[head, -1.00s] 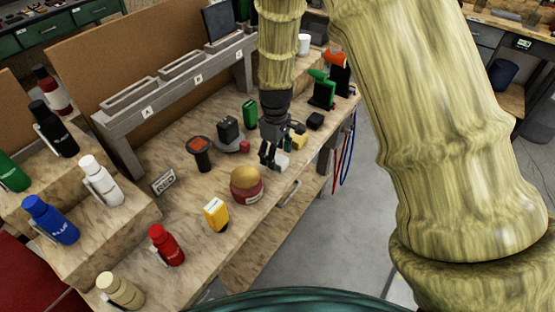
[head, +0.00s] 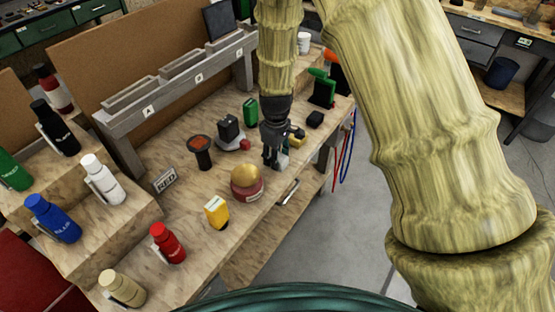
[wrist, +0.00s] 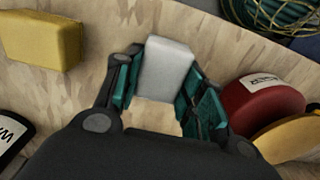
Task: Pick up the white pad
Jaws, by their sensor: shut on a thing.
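The white pad (wrist: 165,69) is a small pale block between my gripper's two teal-lined fingers in the wrist view. My gripper (wrist: 160,92) is shut on it, with a finger on either side. In the head view my gripper (head: 276,163) points down near the front edge of the workbench, and a pale part of the pad (head: 283,161) shows beside the fingertips. The rest of the pad is hidden there by the fingers. I cannot tell whether the pad is clear of the bench top.
A red and gold round object (head: 246,183) stands close by at front left. A yellow block (wrist: 40,41) lies on the other side. A black block (head: 315,119), a dark cup-like stand (head: 201,153) and a yellow item (head: 216,212) stand around on the workbench (head: 190,215).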

